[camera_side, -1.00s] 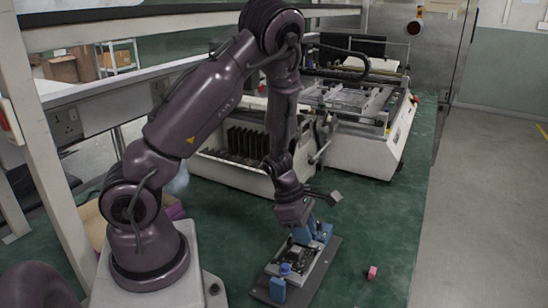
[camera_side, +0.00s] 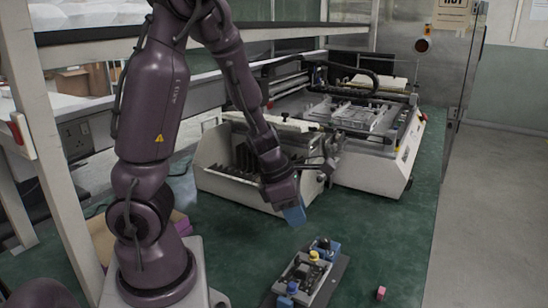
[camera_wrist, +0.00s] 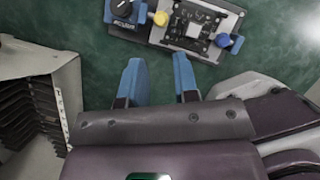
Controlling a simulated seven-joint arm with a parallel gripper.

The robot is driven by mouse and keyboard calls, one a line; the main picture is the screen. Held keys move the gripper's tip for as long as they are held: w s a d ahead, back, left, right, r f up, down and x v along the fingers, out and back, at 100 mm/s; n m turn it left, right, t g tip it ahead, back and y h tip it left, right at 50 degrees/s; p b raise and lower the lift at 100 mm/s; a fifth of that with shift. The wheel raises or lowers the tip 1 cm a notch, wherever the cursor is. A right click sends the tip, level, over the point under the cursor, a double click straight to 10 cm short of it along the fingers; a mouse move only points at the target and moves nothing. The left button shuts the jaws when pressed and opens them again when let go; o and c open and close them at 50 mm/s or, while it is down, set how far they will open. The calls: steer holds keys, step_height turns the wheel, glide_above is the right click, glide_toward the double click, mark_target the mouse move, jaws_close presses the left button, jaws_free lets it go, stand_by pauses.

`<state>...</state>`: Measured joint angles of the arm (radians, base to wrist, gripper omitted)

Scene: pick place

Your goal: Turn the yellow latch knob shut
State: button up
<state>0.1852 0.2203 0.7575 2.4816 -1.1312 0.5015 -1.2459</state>
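The yellow latch knob (camera_side: 314,256) sits on a small fixture (camera_side: 303,274) on the green bench. A black dial (camera_wrist: 121,8) sits on a blue block beside the yellow knob. My gripper (camera_side: 297,222) has blue fingers and is raised above the bench, apart from the fixture. In the wrist view my gripper (camera_wrist: 157,60) is open and empty.
A white slotted rack (camera_side: 245,165) stands behind my gripper; it also shows at the left of the wrist view (camera_wrist: 45,100). A white machine (camera_side: 370,140) stands behind. A small pink block (camera_side: 381,292) lies right of the fixture. The bench (camera_side: 385,235) is clear around it.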

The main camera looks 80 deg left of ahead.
steer(key=s+d+r+m, duration=0.2)
steer(key=r+m, duration=0.3)
steer(key=m, duration=0.5)
steer(key=s+d+r+m+y, duration=0.1)
steer(key=s+d+r+m, duration=0.2)
steer(key=m, duration=0.8)
steer(key=s+d+r+m+t, duration=0.1)
steer(key=s+d+r+m, duration=0.1)
steer(key=d+r+m, duration=0.3)
steer(key=shift+s+d+r+m, duration=0.2)
steer(key=shift+r+m, duration=2.05)
steer(key=shift+m, duration=0.95)
